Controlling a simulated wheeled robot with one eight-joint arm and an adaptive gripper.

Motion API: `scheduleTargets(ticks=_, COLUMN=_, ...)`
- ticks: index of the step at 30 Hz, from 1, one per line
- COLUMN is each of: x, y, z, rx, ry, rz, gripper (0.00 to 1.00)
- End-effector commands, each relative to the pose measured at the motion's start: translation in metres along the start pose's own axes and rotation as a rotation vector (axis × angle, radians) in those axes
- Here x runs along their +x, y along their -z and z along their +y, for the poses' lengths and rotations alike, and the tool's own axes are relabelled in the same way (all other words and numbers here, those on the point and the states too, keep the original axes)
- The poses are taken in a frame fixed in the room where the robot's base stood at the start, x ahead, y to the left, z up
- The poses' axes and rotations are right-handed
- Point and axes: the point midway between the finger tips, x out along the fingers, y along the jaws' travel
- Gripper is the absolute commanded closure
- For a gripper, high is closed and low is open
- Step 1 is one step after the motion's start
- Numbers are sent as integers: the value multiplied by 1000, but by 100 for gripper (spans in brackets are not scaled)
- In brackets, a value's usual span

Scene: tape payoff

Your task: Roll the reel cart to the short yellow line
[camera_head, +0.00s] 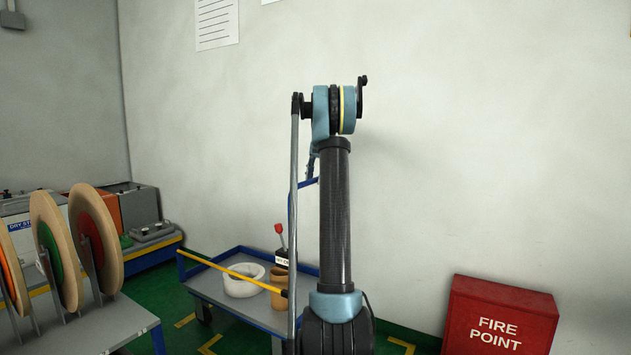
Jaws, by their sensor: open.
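A grey-topped stand (130,318) at the lower left carries several upright wooden reels (103,240). A blue-rimmed grey trolley (255,315) stands in the middle near the wall, with a dark caster under its left end and a blue upright handle partly behind my arm. I cannot tell for sure which of the two is the reel cart. Short yellow floor marks show left of the trolley (209,344) and right of my arm (401,345); which is the short yellow line is unclear. My arm rises in the centre; my gripper is not visible.
A red fire point box (499,318) stands right. Equipment (145,222) lines the back left.

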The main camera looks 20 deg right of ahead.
Motion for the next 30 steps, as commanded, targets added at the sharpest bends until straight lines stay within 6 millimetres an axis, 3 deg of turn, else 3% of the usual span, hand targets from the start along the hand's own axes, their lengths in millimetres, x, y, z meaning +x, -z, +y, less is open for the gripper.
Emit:
scheduleTargets(ticks=18, x=-99, y=1, z=0, rx=1, ry=0, rz=0, gripper=59)
scheduleTargets(ticks=30, x=-115, y=1, z=0, rx=0, ry=-1, rz=0, gripper=59)
